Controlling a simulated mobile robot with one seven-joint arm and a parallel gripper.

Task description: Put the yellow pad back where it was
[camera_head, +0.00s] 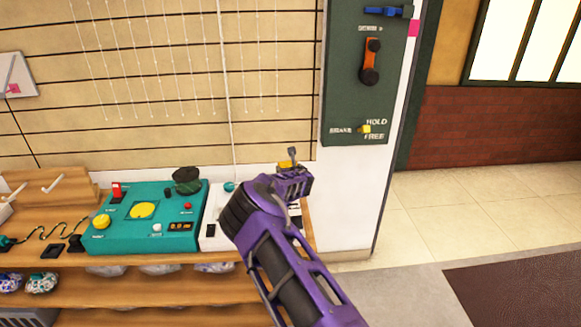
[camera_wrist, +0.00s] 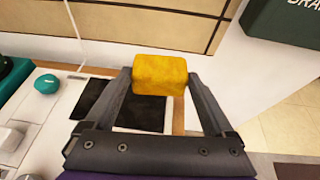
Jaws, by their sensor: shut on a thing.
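The yellow pad (camera_wrist: 160,72) is a small soft-looking block, held between the two fingertips of my gripper (camera_wrist: 160,84) in the wrist view. In the head view my gripper (camera_head: 291,163) is above the right end of the wooden shelf, with a bit of the yellow pad (camera_head: 284,164) showing beside it. Below the pad is a white panel (camera_wrist: 49,100) with black areas (camera_wrist: 92,99) on it. The pad appears to be above the panel; the exact gap is unclear. My arm hides much of the panel in the head view.
A teal console (camera_head: 150,238) with knobs and a display stands left of the white panel. A teal knob (camera_wrist: 47,84) and pale knobs sit on the panel. A wooden slat wall (camera_head: 150,60) is behind, and a dark green switch board (camera_head: 345,100) is at right.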

